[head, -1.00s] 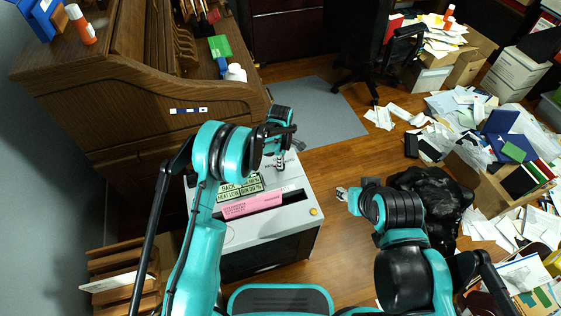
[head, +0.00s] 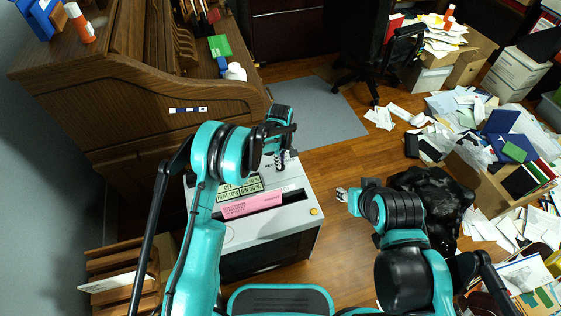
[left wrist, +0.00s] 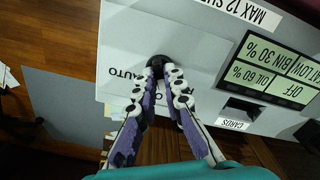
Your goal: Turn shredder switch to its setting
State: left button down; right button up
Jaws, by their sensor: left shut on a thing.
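The shredder (head: 290,222) is a light grey cabinet with a dark front. Its switch is a small dark round knob (left wrist: 158,62) on the top panel, with "AUTO" printed beside it and another label partly hidden by my fingers. My left gripper (left wrist: 160,76) has its fingertips closed around the knob; in the head view my left gripper (head: 280,158) hides the knob. The display (left wrist: 275,68) appears upside down in the wrist view and reads OFF, OIL 60 %, HEAT LOW, BIN 30 %. My right gripper (head: 342,194) is away from the shredder over the floor; its finger opening is unclear.
A pink sheet (head: 252,204) lies at the shredder's slot, near a yellow button (head: 313,211). A wooden roll-top desk (head: 140,75) stands behind at left. A black bag (head: 432,200) and scattered papers (head: 445,120) lie at right. Floor between is clear.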

pick_arm(q)
jog(key=m, duration=0.5)
jog(key=shift+m, duration=0.4)
dwell(0.3)
jog(key=c, duration=1.6)
grip_release()
notch_tip(320, 180, up, 12)
